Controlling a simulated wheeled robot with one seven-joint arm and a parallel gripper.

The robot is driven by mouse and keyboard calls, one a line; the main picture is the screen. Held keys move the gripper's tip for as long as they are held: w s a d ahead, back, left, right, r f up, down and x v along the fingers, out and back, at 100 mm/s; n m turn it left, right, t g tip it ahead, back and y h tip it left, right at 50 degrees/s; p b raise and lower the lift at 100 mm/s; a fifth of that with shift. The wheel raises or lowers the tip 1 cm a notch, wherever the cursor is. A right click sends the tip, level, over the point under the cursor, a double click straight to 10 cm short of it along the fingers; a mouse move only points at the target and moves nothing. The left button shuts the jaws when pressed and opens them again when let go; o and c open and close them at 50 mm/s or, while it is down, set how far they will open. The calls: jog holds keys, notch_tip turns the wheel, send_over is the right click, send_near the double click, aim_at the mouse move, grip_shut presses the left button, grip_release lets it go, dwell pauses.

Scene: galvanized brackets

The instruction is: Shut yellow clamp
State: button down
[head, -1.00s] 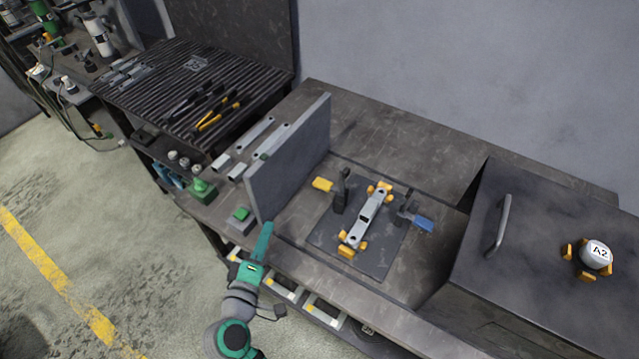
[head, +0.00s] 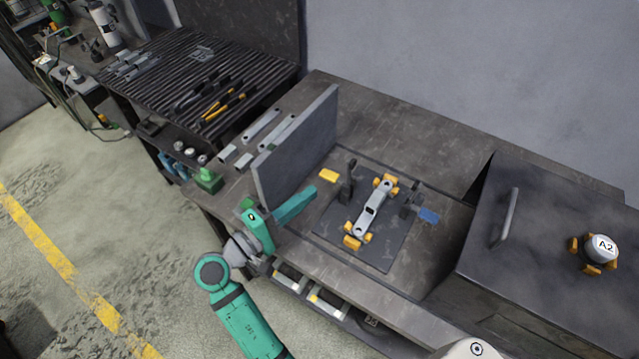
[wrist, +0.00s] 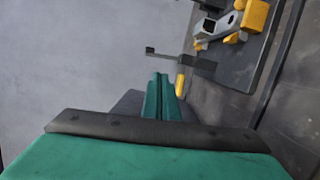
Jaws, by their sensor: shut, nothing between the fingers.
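The yellow clamp has a yellow handle (head: 329,175) sticking out to the left and a dark upright body (head: 349,178). It stands at the left edge of the dark fixture plate (head: 388,252), its dark arm raised clear of the grey bracket (head: 371,212). In the wrist view, the yellow handle (wrist: 180,84) shows just beyond my fingertips, with the dark clamp arm (wrist: 178,56) above. My gripper (head: 312,191) is shut and empty, in front of and just left of the handle. I cannot tell whether it touches the handle.
A grey upright panel (head: 295,145) stands close left of my gripper. A blue-handled clamp (head: 428,215) is at the plate's right. Yellow blocks (head: 352,243) support the bracket. A dark box with a bar handle (head: 508,215) stands farther right. The bench behind the plate is clear.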

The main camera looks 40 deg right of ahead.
jog(key=w+d, duration=0.1)
jog(key=d, duration=0.8)
jog(key=shift+w+d, duration=0.15)
jog(key=shift+w, duration=0.05)
jog(key=shift+r, duration=0.1)
